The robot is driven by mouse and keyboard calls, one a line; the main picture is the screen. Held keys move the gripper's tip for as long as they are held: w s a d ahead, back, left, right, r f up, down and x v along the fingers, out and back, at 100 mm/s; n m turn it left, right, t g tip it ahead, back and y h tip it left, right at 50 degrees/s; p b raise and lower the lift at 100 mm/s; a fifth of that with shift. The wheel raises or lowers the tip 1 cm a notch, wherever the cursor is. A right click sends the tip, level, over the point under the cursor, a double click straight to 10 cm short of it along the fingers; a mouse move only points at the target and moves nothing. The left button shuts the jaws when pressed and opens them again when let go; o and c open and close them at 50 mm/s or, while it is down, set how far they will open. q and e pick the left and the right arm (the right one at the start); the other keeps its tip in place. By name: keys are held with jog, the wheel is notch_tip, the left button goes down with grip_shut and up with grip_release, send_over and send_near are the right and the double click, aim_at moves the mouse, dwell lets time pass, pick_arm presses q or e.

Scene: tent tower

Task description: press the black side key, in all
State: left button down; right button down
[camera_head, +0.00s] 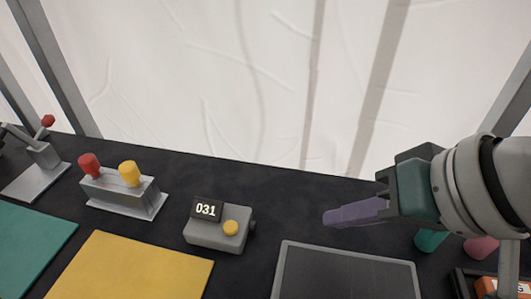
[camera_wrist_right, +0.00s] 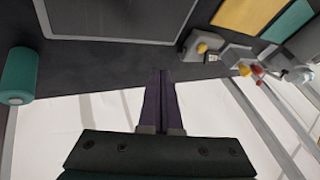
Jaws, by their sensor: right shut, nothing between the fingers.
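A grey counter box (camera_head: 217,234) stands on the dark table in the head view, with a display reading 031 and a yellow button (camera_head: 231,228) on top. The black side key (camera_head: 252,225) shows as a small dark part on its right side. The box also shows in the right wrist view (camera_wrist_right: 199,47) at the upper right. My right gripper (camera_head: 328,218) has its purple fingers shut and empty. It points left toward the box, to the right of it and apart from it. The fingers show in the right wrist view (camera_wrist_right: 160,75). My left gripper is out of view.
A dark grey-framed panel (camera_head: 345,275) lies in front of the gripper. A two-knob base (camera_head: 122,193), a lever (camera_head: 45,155), and yellow (camera_head: 130,268) and teal (camera_head: 30,240) mats are at left. A teal cylinder (camera_head: 430,240) stands below my right arm.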

aim_at(255, 226)
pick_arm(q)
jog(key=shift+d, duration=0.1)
